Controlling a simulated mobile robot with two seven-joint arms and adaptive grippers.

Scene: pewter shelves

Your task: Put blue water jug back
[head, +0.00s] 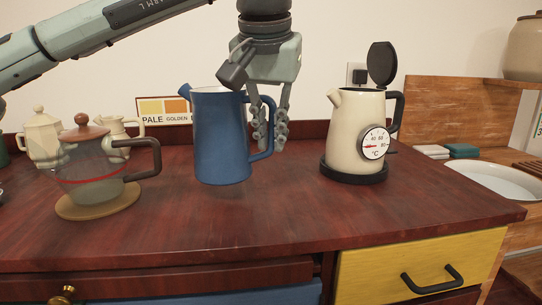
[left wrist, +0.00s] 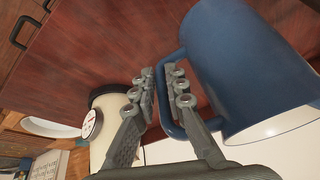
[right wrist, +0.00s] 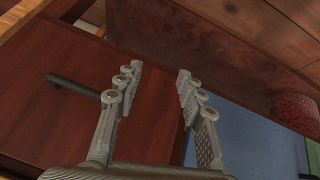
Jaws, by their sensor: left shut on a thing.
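The blue water jug (head: 222,140) is upright over the middle of the wooden counter. Whether its base touches the counter or hangs just above it is hard to tell. My left gripper (head: 270,135) points down at the jug's right side, shut on its handle. The left wrist view shows the jug (left wrist: 250,65) beside the left gripper (left wrist: 165,95), with the handle between the fingers. My right gripper (right wrist: 158,92) is open and empty in the right wrist view, near a dark wooden front with a bar handle; it is out of the head view.
A cream kettle (head: 350,130) with its lid up stands on a black base to the right. A glass teapot (head: 92,172) sits on a round mat (head: 75,210) at left, cream pots behind it. A color-swatch sign (head: 163,110) leans at the back. The front counter middle is clear.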

